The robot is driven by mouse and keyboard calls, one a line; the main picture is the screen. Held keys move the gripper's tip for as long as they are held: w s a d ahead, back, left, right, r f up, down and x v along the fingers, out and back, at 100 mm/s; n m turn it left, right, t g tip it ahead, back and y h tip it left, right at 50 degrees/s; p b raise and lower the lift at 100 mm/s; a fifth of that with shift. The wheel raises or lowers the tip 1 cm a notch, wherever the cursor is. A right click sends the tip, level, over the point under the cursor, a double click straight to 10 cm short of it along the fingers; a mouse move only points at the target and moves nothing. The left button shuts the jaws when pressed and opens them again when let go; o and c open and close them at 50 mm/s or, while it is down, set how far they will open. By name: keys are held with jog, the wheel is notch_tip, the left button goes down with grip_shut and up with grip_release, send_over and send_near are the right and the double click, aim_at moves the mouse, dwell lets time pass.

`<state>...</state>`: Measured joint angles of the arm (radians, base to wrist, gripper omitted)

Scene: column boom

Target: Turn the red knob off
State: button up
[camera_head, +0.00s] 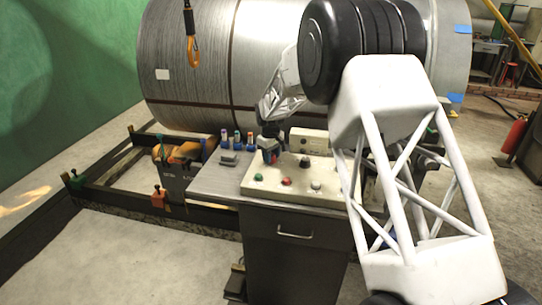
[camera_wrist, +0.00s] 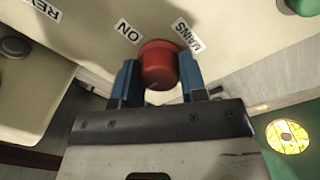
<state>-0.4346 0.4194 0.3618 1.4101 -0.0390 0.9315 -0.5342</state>
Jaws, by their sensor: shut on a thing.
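The red knob (camera_wrist: 158,62) sits on a cream control panel, between printed labels reading "ON" and "MAINS" in the wrist view. My gripper (camera_wrist: 158,84) has its two blue fingers on either side of the knob and is shut on it. In the head view my gripper (camera_head: 270,154) is down at the back left of the control panel (camera_head: 330,197), mostly covering the knob there. Which way the knob points is hard to tell.
A black knob (camera_head: 305,162), green button (camera_head: 258,177), red button (camera_head: 287,181) and whitish button (camera_head: 316,185) share the panel.

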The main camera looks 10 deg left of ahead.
jog(key=o, duration=0.9)
jog(key=shift+o, duration=0.2)
jog(key=shift+r, duration=0.1)
jog(key=shift+s+a+r, duration=0.1)
jog(key=shift+r, duration=3.7)
